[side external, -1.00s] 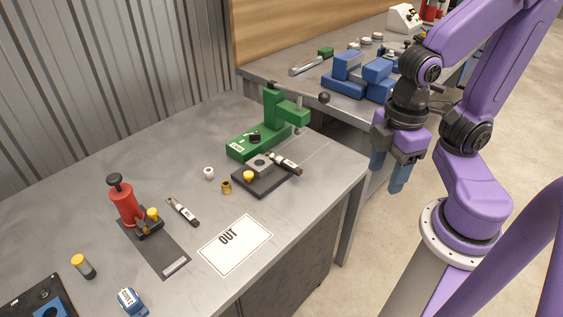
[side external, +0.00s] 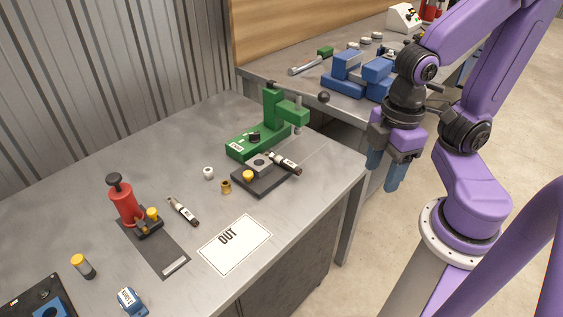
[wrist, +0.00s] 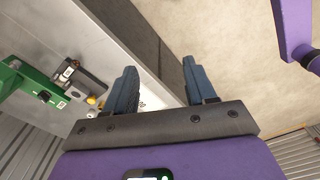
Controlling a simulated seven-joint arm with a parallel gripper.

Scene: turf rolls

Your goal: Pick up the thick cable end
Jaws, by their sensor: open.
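Two short cable ends with black and white bodies show in the side external view. One cable end (side external: 287,163) lies at the dark block fixture beside the green press and looks the thicker. A slimmer one (side external: 184,212) lies on the table near the red hand press. I cannot tell for certain which is the thick cable end. My gripper (side external: 385,175) is open and empty, right of the table's edge and apart from both. In the wrist view its blue fingers (wrist: 159,72) are spread above the table edge and floor, with the dark fixture (wrist: 87,86) to their left.
The green press (side external: 278,118) stands behind the fixture. The red hand press (side external: 126,202), a white OUT card (side external: 236,245), a brass fitting (side external: 226,187) and a white fitting (side external: 208,173) are on the table. A second bench with blue blocks (side external: 347,72) stands behind. The table's right front corner is clear.

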